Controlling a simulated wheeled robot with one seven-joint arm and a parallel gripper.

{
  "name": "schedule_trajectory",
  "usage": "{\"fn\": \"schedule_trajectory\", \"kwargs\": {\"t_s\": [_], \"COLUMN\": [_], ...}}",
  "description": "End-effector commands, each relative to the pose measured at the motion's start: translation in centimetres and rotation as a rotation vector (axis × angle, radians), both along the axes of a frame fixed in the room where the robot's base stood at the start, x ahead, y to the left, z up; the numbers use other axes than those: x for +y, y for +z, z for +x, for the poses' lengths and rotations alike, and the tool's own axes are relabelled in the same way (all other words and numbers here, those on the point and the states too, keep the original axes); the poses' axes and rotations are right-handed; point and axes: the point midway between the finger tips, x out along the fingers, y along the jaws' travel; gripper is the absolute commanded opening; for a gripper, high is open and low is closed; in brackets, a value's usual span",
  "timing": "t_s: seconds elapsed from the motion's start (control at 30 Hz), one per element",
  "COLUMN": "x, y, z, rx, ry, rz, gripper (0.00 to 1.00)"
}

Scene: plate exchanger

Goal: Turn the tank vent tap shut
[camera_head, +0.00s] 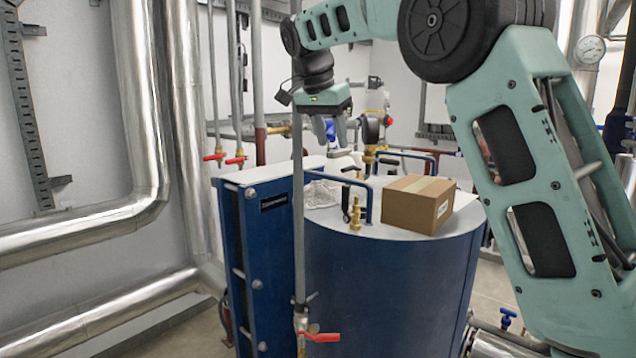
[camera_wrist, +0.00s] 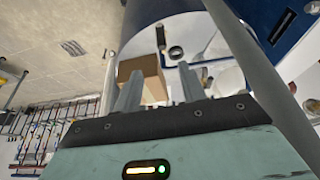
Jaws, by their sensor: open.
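The blue tank (camera_head: 390,285) has a pale round top. A small brass fitting (camera_head: 355,214) with an upright black handle (camera_head: 346,202) beside it stands near the top's front edge. I cannot tell for certain whether this is the vent tap. Another black lever (camera_head: 351,169) shows farther back on the tank top. My gripper (camera_head: 331,138) is open and empty, above and behind the brass fitting in the picture, apart from it. In the wrist view, my open fingers (camera_wrist: 160,88) point toward the tank top, where a black handle (camera_wrist: 161,37) shows.
A cardboard box (camera_head: 417,204) sits on the tank top, also in the wrist view (camera_wrist: 150,68). A blue rail (camera_head: 345,186) and crumpled clear wrap (camera_head: 322,193) are near the fittings. A vertical pipe (camera_head: 298,230) with a red-handled valve (camera_head: 320,337) stands in front.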

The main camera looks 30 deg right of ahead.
Motion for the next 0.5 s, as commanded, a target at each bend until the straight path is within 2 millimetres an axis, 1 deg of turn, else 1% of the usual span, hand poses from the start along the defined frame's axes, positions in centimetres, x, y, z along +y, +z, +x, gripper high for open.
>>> {"fn": "schedule_trajectory", "kwargs": {"t_s": [0.03, 0.07, 0.17, 0.27, 0.5], "x": [-0.4, -0.6, -1.0, -1.4, -3.1], "y": [0.5, 0.6, 0.0, -1.2, -5.7], "z": [0.1, 0.1, 0.2, 0.4, 1.0], "rx": [-0.007, -0.01, -0.011, -0.008, -0.007], "ry": [-0.021, -0.03, -0.039, -0.037, -0.033], "rz": [-0.007, -0.009, -0.011, -0.01, -0.01], "gripper": [0.41, 0.41, 0.41, 0.41, 0.41]}}
